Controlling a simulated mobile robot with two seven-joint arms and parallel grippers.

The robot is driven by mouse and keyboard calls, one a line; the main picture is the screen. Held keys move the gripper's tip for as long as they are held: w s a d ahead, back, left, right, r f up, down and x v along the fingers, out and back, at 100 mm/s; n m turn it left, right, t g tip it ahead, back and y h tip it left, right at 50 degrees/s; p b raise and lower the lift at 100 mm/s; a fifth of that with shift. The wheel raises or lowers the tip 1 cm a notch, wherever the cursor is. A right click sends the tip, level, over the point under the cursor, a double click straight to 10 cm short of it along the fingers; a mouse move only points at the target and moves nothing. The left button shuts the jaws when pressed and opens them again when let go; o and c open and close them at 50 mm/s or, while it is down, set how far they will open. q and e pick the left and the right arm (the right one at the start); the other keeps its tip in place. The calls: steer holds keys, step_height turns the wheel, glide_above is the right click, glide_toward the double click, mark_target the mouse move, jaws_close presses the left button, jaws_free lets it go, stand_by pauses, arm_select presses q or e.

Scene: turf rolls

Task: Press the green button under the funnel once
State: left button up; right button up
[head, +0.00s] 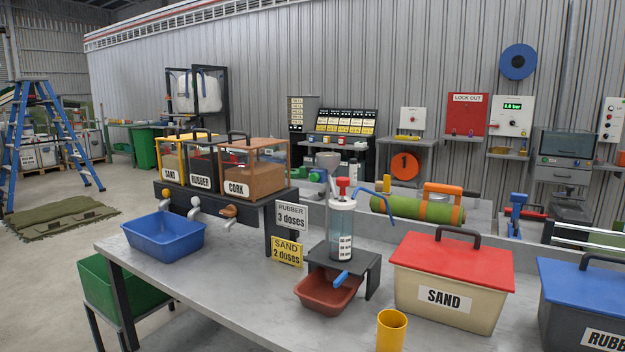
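I cannot clearly make out a funnel with a green button beneath it. A small grey vessel (328,160) stands behind the workbench, with small green parts near it, too small to tell apart. On the bench a clear cylinder (342,232) with a red top stands on a dark stand (372,268). A blue lever (341,279) sits under it, above a reddish tray (328,297). Neither of my grippers is in view.
The grey workbench (240,278) holds a blue tray (163,238), bins labelled sand, rubber and cork, a sand box (445,300) with a red lid, a blue-lidded box (585,290) and a yellow cup (391,331). A green turf roll (418,208) lies behind. The bench's left front is clear.

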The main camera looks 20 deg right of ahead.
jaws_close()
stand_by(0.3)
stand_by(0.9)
